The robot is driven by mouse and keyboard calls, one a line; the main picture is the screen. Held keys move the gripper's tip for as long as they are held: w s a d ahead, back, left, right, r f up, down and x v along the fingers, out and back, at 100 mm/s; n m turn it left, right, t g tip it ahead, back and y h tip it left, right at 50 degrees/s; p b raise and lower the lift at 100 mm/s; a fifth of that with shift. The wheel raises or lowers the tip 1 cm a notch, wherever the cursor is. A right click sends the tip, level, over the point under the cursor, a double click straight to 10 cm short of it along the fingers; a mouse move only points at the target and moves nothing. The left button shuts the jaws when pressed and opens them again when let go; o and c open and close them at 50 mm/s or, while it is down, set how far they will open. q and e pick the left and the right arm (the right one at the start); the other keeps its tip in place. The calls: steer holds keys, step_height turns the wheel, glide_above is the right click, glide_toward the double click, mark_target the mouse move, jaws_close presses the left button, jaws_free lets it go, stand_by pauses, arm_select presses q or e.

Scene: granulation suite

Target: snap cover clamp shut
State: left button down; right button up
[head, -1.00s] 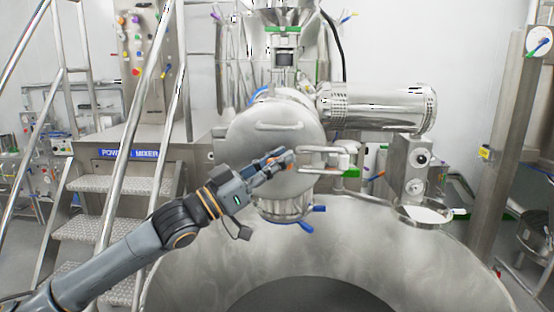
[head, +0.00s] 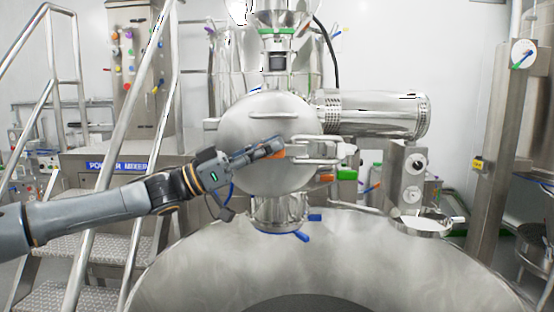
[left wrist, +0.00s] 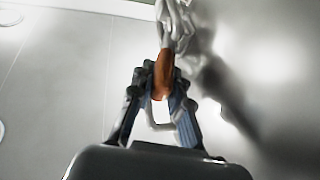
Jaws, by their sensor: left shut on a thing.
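The round steel cover (head: 240,125) with a bar handle faces me on the granulator in the head view. The metal cover clamp (head: 322,148) sits at its right edge. My left gripper (head: 277,149) is in front of the cover's right half, shut on the clamp's orange handle (head: 280,155). In the left wrist view, the orange handle (left wrist: 163,72) lies between the fingers of the left gripper (left wrist: 160,90) and joins a pale metal part. I cannot tell whether the clamp is latched. My right gripper is not in view.
A large steel bowl (head: 400,265) fills the lower foreground. A horizontal steel cylinder (head: 375,115) juts right above the clamp. A green part (head: 347,174) sits just below the clamp. Steps with metal rails (head: 145,130) stand at left, and a steel post (head: 495,140) at right.

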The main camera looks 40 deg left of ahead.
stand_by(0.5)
arm_select(q)
steer(key=c, duration=1.6)
jaws_free()
steer(key=shift+o, duration=0.2)
steer(key=shift+w+d, duration=0.1)
steer(key=shift+w, duration=0.1)
steer(key=shift+s, duration=0.1)
steer(key=v, duration=1.2)
